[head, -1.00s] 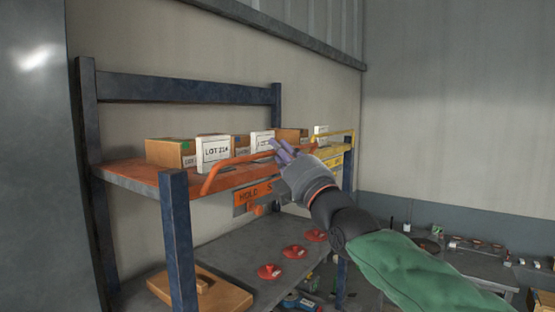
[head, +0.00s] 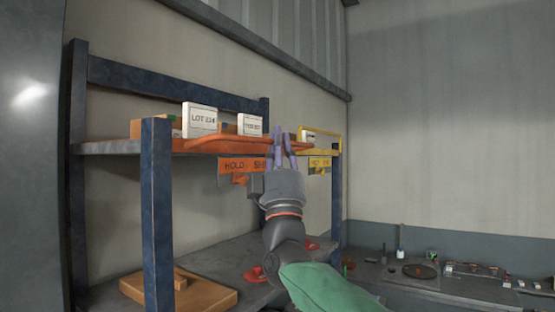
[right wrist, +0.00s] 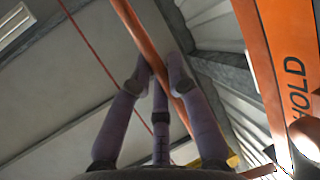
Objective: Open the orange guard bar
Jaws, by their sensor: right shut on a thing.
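The orange guard bar (head: 230,146) runs along the front of the orange shelf section in the head view, at about the height of the shelf edge. My right gripper (head: 283,137) is at the bar's right part, with its purple fingers pointing up. In the right wrist view the fingers close around the orange bar (right wrist: 150,50), which passes between them. The "HOLD" sign plate (head: 238,166) hangs just below the shelf edge. My left gripper is not in view.
White lot cards (head: 200,120) and cartons stand on the shelf behind the bar. A yellow guard bar (head: 322,134) is just right of my gripper. A blue post (head: 157,215) stands at the left front. The lower shelf holds red discs (head: 254,274) and a wooden board (head: 190,295).

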